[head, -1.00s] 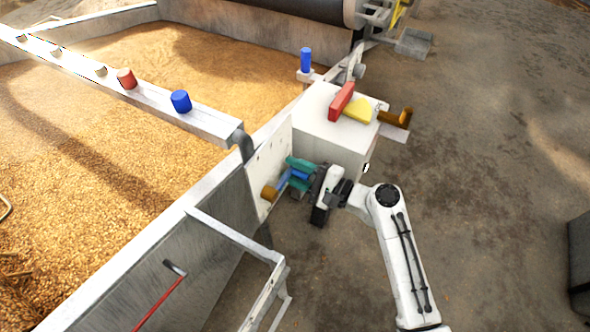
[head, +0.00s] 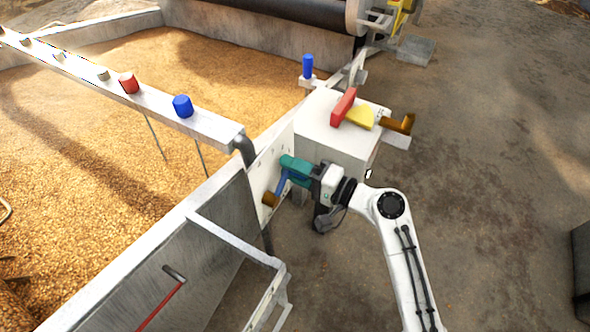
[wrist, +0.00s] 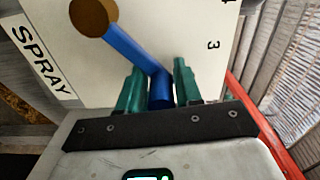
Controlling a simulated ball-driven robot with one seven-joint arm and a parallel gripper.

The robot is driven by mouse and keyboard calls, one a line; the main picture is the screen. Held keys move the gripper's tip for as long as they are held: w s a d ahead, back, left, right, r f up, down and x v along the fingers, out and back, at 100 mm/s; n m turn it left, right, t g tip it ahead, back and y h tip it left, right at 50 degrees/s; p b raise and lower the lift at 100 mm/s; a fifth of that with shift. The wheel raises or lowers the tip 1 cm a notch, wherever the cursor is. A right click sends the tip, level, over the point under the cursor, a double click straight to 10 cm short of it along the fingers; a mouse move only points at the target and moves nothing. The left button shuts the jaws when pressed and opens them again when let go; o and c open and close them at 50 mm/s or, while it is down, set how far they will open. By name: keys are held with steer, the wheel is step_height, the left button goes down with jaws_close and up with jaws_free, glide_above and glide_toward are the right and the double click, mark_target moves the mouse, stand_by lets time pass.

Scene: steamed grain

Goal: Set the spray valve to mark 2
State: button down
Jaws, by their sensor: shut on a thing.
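The spray valve is a blue crank lever (wrist: 132,48) with a round brown end (wrist: 93,16), on a white panel (wrist: 200,25) with a SPRAY label (wrist: 40,60). A 3 and a partly cut-off mark show on the panel at right; mark 2 is not legible. In the head view the lever (head: 281,184) slants up from its brown end (head: 269,199) to my gripper (head: 290,170). My gripper's teal fingers (wrist: 160,88) are shut on the lever's blue handle, one on each side. In the head view the fingers hide the handle.
A white box (head: 335,142) with a red lever (head: 344,106), a yellow sector (head: 360,117) and a brown handle (head: 398,123) stands just behind my gripper. The grain bed's metal wall (head: 215,215) and a white rail frame (head: 265,300) are near. Open floor lies right.

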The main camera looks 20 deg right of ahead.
steer(key=shift+s+a+r+n, duration=0.2)
steer(key=shift+a+r+n, duration=0.2)
steer(key=shift+r+n, duration=0.2)
steer(key=c, duration=1)
jaws_free()
steer(key=shift+f, duration=0.1)
steer(key=shift+s+d, duration=0.35)
steer(key=v, duration=1)
steer(key=shift+a, duration=0.1)
